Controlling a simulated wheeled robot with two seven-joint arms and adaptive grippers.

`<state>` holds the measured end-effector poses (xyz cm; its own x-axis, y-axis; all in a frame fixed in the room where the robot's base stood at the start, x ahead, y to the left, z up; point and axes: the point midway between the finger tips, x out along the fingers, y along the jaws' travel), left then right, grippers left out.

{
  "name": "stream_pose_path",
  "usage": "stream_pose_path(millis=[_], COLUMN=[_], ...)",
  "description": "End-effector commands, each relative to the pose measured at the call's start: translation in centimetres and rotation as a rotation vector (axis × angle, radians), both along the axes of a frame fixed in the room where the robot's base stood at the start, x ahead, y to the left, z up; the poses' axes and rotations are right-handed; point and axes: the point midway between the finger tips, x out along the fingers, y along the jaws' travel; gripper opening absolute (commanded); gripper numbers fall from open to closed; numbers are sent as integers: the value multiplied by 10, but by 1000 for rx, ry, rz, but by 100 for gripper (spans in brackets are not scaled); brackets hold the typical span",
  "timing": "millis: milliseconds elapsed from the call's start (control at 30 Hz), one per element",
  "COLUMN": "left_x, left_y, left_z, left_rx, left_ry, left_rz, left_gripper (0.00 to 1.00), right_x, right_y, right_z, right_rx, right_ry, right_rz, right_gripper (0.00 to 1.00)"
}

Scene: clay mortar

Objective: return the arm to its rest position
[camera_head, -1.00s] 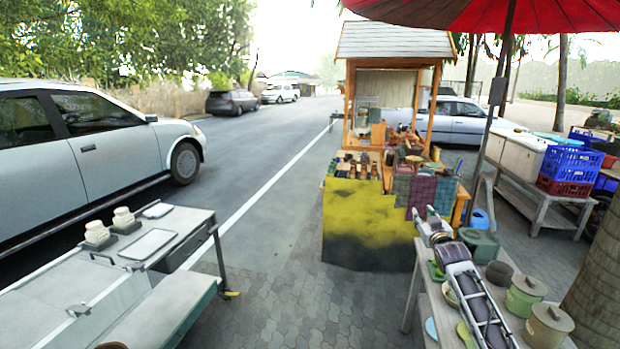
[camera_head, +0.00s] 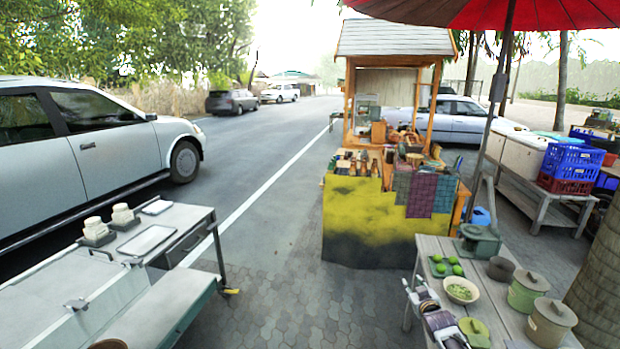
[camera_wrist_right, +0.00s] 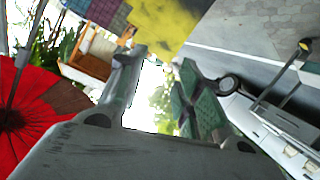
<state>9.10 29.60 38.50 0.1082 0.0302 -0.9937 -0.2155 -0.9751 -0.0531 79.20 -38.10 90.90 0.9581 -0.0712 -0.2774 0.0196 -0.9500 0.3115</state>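My right gripper (camera_head: 416,287) is low in the head view, at the left edge of the grey side table (camera_head: 432,248). My right forearm runs down from it to the bottom of the picture. In the right wrist view the two fingers of the right gripper (camera_wrist_right: 160,64) stand apart with nothing between them. The view there is strongly tilted, with the red umbrella (camera_wrist_right: 40,110) at left. My left gripper is not in view.
The side table carries a green tray with limes (camera_head: 447,267), a bowl (camera_head: 461,291), a dark pot (camera_head: 501,269), lidded pots (camera_head: 527,291) and a green lidded box (camera_head: 478,241). A yellow-draped stall (camera_head: 365,225) stands ahead. The paving (camera_head: 290,290) between the tables is clear.

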Motion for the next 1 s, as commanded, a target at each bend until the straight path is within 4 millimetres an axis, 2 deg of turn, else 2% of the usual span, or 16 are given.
stream_pose_path(millis=[33,100,367,567,767,1000], left_x=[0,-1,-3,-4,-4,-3], left_y=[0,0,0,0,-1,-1], left_z=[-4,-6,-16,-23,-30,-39], left_rx=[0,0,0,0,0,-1], left_ry=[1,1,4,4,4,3], left_rz=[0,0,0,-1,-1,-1], left_gripper=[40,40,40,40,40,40], right_x=[-10,-22,-77,-127,-186,-264], right_y=[1,3,11,18,25,35], right_z=[-27,-56,-161,-237,-309,-387], right_rx=[4,8,24,34,44,56], right_ry=[32,71,215,327,438,573], right_rz=[-1,-3,-9,-13,-17,-23], right_gripper=[35,35,35,35,35,35])
